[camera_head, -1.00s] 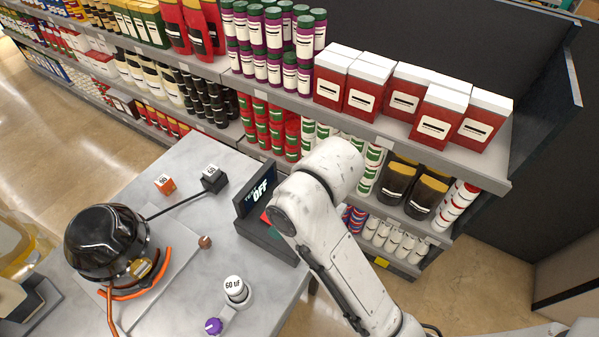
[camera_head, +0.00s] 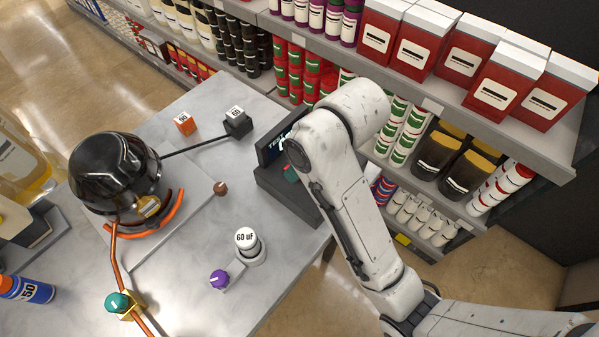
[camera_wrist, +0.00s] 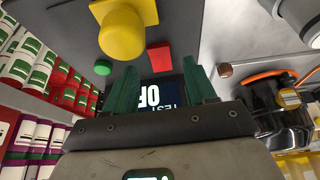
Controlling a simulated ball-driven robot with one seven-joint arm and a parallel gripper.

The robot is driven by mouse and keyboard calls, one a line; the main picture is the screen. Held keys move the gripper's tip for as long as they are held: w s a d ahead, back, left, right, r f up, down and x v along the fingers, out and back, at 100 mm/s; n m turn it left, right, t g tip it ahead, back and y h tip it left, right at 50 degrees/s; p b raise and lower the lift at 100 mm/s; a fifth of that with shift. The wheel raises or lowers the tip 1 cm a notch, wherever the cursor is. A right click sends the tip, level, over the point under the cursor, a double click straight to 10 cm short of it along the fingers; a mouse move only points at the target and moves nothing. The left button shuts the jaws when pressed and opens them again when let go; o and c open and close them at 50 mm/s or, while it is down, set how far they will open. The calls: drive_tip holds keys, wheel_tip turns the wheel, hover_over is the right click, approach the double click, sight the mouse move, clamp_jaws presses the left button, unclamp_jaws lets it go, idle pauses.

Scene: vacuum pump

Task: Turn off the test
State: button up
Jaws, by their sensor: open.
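The test console (camera_head: 285,193) sits at the table's right edge with an upright dark display (camera_head: 272,147), mostly hidden behind my arm. In the wrist view the display (camera_wrist: 160,101) shows TEST and OF, its rest covered by my gripper. A red square button (camera_wrist: 160,57), a round green button (camera_wrist: 103,67) and a large yellow knob (camera_wrist: 125,28) are on the console panel. My gripper (camera_wrist: 163,85) is open and empty, its two green fingers apart in front of the display, with the red button beyond the gap.
The table holds a black pump (camera_head: 115,172), a 60 uF capacitor (camera_head: 249,247), a purple knob (camera_head: 219,279), an orange 90 cube (camera_head: 184,123) and a dark 60 block (camera_head: 237,121). A teal valve knob (camera_head: 117,303) is at the front. Stocked shelves (camera_head: 447,98) stand close behind the console.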

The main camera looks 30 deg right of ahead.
drive_tip(key=shift+x, duration=1.35)
drive_tip(key=shift+c, duration=0.2)
clamp_jaws()
drive_tip(key=r+p, duration=0.1)
drive_tip(key=p, duration=0.2)
drive_tip(key=shift+w+a+g, duration=0.1)
drive_tip(key=shift+g, duration=0.3)
drive_tip(key=g+p, duration=0.1)
drive_tip(key=p, duration=0.2)
drive_tip(key=shift+w+h, duration=0.2)
drive_tip(key=shift+h, duration=0.2)
drive_tip(key=shift+f+g+p, duration=0.3)
drive_tip(key=shift+g+p, duration=0.1)
drive_tip(key=shift+p, duration=0.25)
drive_tip(key=shift+f, duration=0.1)
